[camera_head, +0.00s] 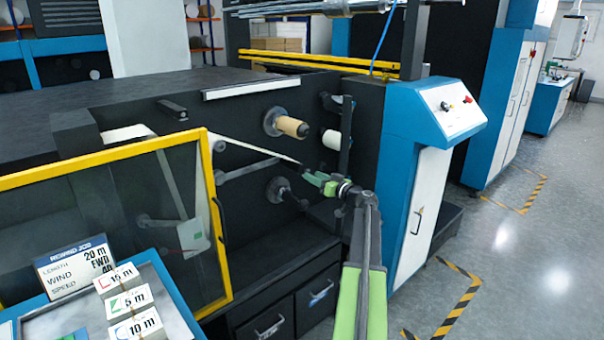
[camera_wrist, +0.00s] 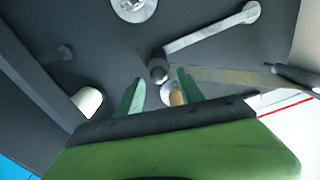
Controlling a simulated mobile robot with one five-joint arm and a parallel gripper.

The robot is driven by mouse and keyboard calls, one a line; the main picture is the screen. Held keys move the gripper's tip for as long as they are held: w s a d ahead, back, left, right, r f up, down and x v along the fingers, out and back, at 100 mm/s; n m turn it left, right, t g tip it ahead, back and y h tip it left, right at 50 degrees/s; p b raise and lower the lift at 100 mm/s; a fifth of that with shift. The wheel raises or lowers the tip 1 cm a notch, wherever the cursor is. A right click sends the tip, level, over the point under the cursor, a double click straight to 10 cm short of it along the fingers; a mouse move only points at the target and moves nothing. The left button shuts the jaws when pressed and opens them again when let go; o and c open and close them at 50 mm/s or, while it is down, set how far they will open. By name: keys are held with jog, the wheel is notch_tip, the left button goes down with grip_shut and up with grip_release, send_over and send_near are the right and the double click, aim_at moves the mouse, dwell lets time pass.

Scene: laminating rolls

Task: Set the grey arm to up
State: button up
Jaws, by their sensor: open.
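The grey arm (camera_head: 250,168) is on the dark machine face in the head view. It runs from a pivot at its left, rising slightly to the right, and its free end lies close to my gripper (camera_head: 310,178). In the wrist view the grey arm (camera_wrist: 208,30) runs from a round pivot at upper right down to a dark round knob (camera_wrist: 158,71). My gripper (camera_wrist: 160,78) is open, and the knob appears between its green fingertips or just beyond them. I cannot tell whether a finger touches it.
A tan core (camera_head: 292,127) sticks out above my gripper, with a white roller (camera_head: 331,139) to its right. A round hub (camera_head: 277,190) is below left. A yellow-framed clear guard (camera_head: 205,215) stands at left, a blue console (camera_head: 430,110) at right.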

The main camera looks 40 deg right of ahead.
aim_at(304, 169)
jog(key=w, duration=0.6)
jog(key=shift+w+d, duration=0.35)
jog(key=shift+w, duration=0.05)
grip_shut()
dwell(0.9)
